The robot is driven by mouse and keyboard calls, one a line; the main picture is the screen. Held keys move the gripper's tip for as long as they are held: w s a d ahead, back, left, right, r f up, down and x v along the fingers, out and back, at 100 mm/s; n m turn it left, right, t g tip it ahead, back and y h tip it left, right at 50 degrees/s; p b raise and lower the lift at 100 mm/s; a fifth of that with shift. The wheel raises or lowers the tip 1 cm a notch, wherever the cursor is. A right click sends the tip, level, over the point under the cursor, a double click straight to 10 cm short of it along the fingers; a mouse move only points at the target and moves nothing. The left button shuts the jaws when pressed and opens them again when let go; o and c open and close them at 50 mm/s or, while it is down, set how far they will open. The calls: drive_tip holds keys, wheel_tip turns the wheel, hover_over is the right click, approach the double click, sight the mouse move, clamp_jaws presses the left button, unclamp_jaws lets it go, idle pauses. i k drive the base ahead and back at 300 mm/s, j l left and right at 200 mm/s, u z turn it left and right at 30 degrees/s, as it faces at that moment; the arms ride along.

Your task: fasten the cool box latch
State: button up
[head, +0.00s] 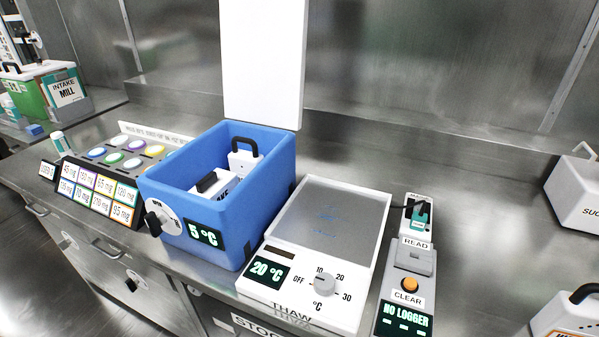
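The blue cool box (261,214) stands on the steel bench left of centre in the head view. Its white lid (264,60) is open and stands upright at the back. The latch is a dark knob (153,224) on a round white dial at the box's front left, beside a display reading 5 °C (204,234). Two white items with dark handles, one at the back (243,160) and one at the front (212,184), are inside the box. My gripper is not in view.
A thaw plate (330,222) reading 20 °C stands right of the box. A logger reader (407,285) showing "NO LOGGER" is further right. A rack with coloured caps (105,180) is left. White containers (577,194) stand far right, with bare bench between.

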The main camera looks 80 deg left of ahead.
sight(155, 223)
drive_tip(key=u, duration=2.85)
drive_tip(key=i+j, duration=0.6)
